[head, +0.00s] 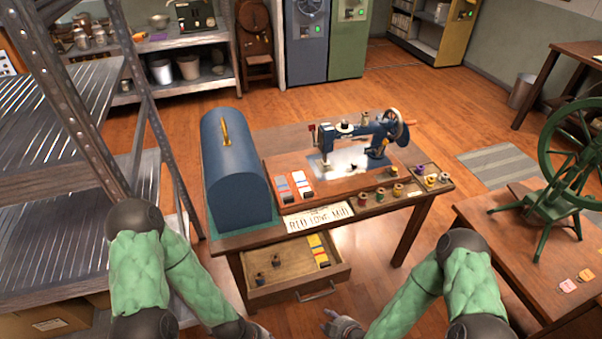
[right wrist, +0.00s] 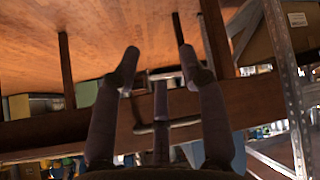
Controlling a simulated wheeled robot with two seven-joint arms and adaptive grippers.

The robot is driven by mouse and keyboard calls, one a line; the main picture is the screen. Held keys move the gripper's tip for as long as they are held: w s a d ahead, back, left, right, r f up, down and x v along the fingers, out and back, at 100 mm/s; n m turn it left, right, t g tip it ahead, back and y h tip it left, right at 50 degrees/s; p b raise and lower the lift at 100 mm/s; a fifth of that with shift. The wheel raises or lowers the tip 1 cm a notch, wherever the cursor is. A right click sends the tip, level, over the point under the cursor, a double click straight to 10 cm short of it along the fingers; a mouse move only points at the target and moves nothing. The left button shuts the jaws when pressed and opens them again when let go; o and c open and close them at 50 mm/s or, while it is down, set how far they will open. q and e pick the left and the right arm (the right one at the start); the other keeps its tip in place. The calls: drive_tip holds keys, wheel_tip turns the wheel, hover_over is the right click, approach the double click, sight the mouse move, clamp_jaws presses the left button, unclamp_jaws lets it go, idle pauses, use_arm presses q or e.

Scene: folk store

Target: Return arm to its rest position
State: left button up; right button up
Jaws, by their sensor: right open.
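My right arm comes in at the lower right with a green sleeve. My right gripper (head: 343,325) shows at the bottom edge, in front of the table and near the open drawer's handle in the picture. In the right wrist view its fingers (right wrist: 160,68) are spread apart with nothing between them, so it is open and empty. My left arm comes in at the lower left, also in a green sleeve. Its dark wrist runs down to the bottom edge, and the left fingers are out of the frame.
A wooden table (head: 405,230) carries a blue sewing machine (head: 377,130), a domed blue case (head: 238,170) and spools. Its drawer (head: 290,278) stands open toward me. Metal shelving (head: 60,150) is close on the left. A side table with a green wheel (head: 570,150) stands right.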

drive_tip(key=s+r+m+g, duration=0.1)
drive_tip(key=s+m+g, duration=0.5)
drive_tip(key=m, duration=0.6)
drive_tip(key=shift+s+d+r+g, duration=0.15)
drive_tip(key=shift+s+r+g, duration=0.2)
drive_tip(key=shift+s, duration=0.9)
